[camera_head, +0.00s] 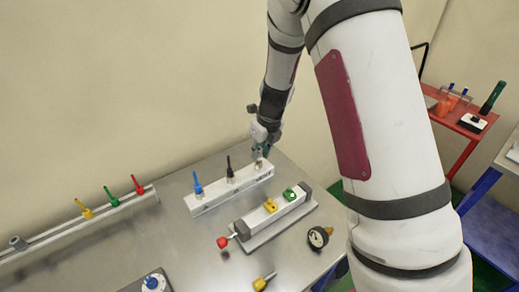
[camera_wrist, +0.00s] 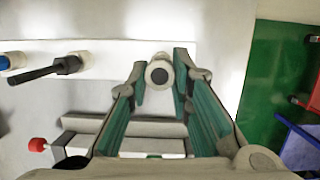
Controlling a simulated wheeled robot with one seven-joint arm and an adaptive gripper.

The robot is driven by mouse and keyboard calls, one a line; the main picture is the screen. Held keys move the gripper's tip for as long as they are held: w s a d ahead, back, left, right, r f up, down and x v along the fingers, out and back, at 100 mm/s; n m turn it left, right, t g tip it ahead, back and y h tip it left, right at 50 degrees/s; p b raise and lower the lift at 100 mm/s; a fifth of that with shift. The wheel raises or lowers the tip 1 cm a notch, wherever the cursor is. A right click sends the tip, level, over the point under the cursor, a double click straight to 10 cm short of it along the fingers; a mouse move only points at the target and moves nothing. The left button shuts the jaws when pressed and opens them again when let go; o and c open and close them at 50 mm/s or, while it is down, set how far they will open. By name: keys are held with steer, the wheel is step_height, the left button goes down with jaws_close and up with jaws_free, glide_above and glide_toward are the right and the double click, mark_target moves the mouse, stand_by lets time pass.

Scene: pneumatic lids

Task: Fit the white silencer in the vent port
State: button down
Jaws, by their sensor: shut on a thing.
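My gripper (camera_head: 262,150) is over the right end of a white manifold block (camera_head: 225,187) on the metal table. In the wrist view my gripper (camera_wrist: 160,80) has its teal fingers closed on a pale round piece with a dark centre, the white silencer (camera_wrist: 159,72). The silencer appears upright, seen end-on, above the block's right end. The block also carries a blue-capped fitting (camera_head: 197,186) and a black fitting (camera_head: 229,172) to the left. The vent port is not clearly seen; I cannot tell whether the silencer sits in it.
In front lies a cylinder unit (camera_head: 272,214) with yellow and green fittings and a red end knob (camera_head: 222,242). A gauge (camera_head: 319,237) and a yellow fitting (camera_head: 263,282) lie nearby. A rail (camera_head: 75,232) with coloured fittings is at left. A red cart (camera_head: 463,118) stands right.

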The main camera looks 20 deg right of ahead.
steer(key=shift+f, duration=0.7)
steer(key=c, duration=1.4)
jaws_free()
steer(key=shift+o, duration=0.2)
steer(key=shift+p+v, duration=1.4)
steer(key=shift+v, duration=2.15)
steer(key=v, duration=1.2)
steer(key=shift+w, duration=0.15)
